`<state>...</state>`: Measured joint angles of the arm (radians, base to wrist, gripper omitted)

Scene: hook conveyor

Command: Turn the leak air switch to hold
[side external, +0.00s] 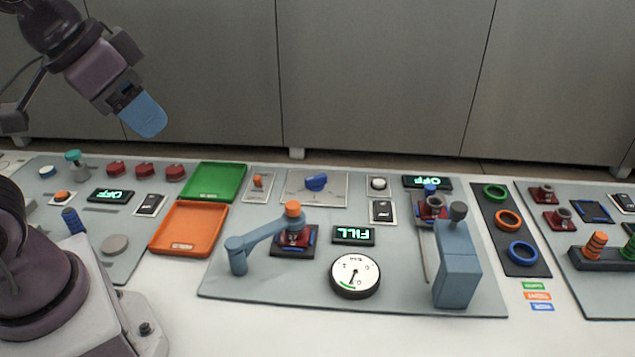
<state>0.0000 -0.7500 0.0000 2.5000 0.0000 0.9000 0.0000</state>
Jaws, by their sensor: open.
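My gripper (142,114) with blue fingers hangs in the air at the upper left, above the back of the table, far from the panel controls. It is open and holds nothing; the fingers overlap from this side. A blue rotary knob (316,182) sits on a light plate at the back of the middle panel. An orange-tipped toggle (258,182) stands on a small plate to its left. No label naming the leak air switch or a hold position is readable, so I cannot tell which control it is. A display (353,235) in front reads FILL.
A green tray (241,180) and an orange tray (222,228) lie left of the middle panel. A blue lever arm with an orange knob (292,209), a round gauge (355,276) and a blue upright block (457,265) stand on it. Space above the panels is clear.

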